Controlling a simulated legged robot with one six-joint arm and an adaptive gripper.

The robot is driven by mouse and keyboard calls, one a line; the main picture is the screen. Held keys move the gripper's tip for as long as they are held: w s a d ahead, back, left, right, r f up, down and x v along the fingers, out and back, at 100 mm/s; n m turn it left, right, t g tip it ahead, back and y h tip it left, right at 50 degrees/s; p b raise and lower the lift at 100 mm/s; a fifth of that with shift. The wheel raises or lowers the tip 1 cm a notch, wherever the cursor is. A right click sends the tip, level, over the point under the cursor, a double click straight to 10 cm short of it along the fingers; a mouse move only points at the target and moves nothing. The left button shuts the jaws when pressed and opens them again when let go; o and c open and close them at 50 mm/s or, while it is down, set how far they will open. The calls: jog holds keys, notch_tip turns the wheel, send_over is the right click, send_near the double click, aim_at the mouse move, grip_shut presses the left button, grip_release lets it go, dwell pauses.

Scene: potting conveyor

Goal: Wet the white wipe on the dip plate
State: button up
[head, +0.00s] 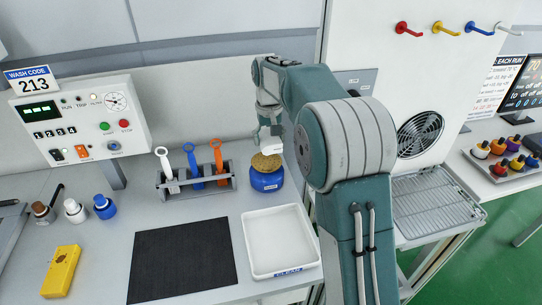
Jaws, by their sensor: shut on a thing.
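My gripper (268,122) is small in the head view, at the end of my arm left of its large teal joint. It points down and is shut on the white wipe (270,145), a small white piece at its tip. Just below is the dip plate (266,162), a round brass-coloured top on a blue pot (266,181). The wipe is over or at the back of the plate; I cannot tell whether they touch. The fingers are too small to make out clearly.
A rack (196,188) with white, blue and orange ring-handled tools stands left of the pot. A white tray (249,250) marked CLEAN and a black mat (183,260) lie in front. Small bottles (75,210) and a yellow block (61,270) are at the left.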

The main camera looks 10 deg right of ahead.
aim_at(266, 160)
jog(key=shift+w+a+f, duration=0.15)
jog(key=shift+w+a, duration=0.05)
jog(key=shift+w, duration=0.4)
jog(key=shift+w+a+f, duration=0.1)
jog(key=shift+w+a, duration=0.05)
jog(key=shift+w, duration=0.4)
jog(key=shift+d+f, duration=0.2)
jog(key=shift+f, duration=1.7)
jog(key=shift+a+f, duration=0.15)
jog(key=shift+f, duration=0.85)
jog(key=shift+f, duration=1.1)
jog(key=shift+r, duration=3.55)
jog(key=shift+s, duration=0.15)
